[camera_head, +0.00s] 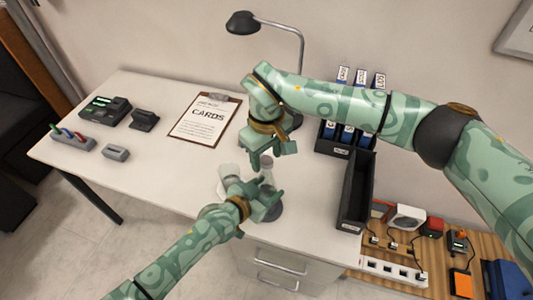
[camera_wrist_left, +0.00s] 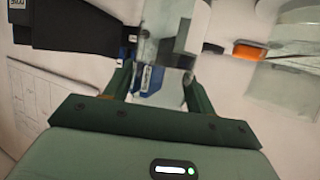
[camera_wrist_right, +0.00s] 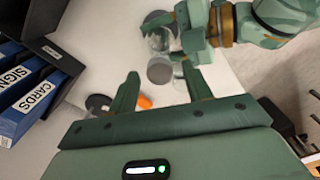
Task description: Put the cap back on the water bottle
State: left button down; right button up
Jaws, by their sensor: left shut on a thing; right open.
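A clear bottle (camera_head: 267,172) is upright at the table's front. My left gripper (camera_head: 264,195) is shut around it; in the left wrist view the clear body (camera_wrist_left: 165,45) runs between the fingers (camera_wrist_left: 157,72). My right gripper (camera_head: 269,157) is just above the bottle, pointing down. In the right wrist view its fingers (camera_wrist_right: 160,78) are apart, with a grey round disc (camera_wrist_right: 160,70) between and beyond their tips, at the bottle's end. I cannot tell whether this disc is the cap. No separate cap is clearly visible.
A clear glass (camera_head: 228,174) stands left of the bottle. A dark round disc (camera_head: 268,212) lies below my left gripper. A long black tray (camera_head: 356,192) is right, a lamp (camera_head: 243,23) and clipboard (camera_head: 204,121) behind.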

jog(key=shift+r, duration=2.25)
jog(key=shift+c, duration=0.4)
